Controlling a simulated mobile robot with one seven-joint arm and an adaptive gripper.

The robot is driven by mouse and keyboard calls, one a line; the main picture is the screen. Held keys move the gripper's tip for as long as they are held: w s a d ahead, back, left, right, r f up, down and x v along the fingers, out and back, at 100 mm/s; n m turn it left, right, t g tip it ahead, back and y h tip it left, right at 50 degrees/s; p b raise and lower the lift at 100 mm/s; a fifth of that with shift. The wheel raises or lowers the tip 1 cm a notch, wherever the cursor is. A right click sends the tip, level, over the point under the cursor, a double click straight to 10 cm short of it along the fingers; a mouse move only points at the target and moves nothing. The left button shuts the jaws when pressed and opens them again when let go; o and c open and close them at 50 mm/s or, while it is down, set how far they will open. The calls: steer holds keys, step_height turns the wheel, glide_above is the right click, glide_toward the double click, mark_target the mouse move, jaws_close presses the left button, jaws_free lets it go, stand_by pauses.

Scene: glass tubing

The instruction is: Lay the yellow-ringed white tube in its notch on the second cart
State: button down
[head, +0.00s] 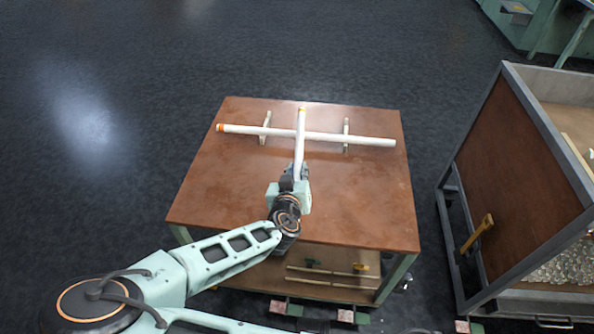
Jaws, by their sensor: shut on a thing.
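A white tube (301,150) with an orange-yellow ring at its far end is in my gripper (296,175). The gripper is shut on its near end, and the tube points away from me over the brown cart top (350,205). A second white tube (365,140), with an orange ring at its left end, lies crosswise over two upright notched supports, left (265,128) and right (345,128). The held tube crosses in front of this tube between the supports; I cannot tell whether they touch.
The cart's lower shelf (325,278) holds thin rods and small pieces. To the right stands a grey-framed bin (522,150) with brown side panels and glass pieces (565,264) low inside. The front of the cart top and the dark floor (120,170) at left are clear.

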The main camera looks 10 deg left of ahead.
steer(key=shift+f+b, duration=0.3)
steer(key=shift+b, duration=0.05)
steer(key=c, duration=1.8)
jaws_free()
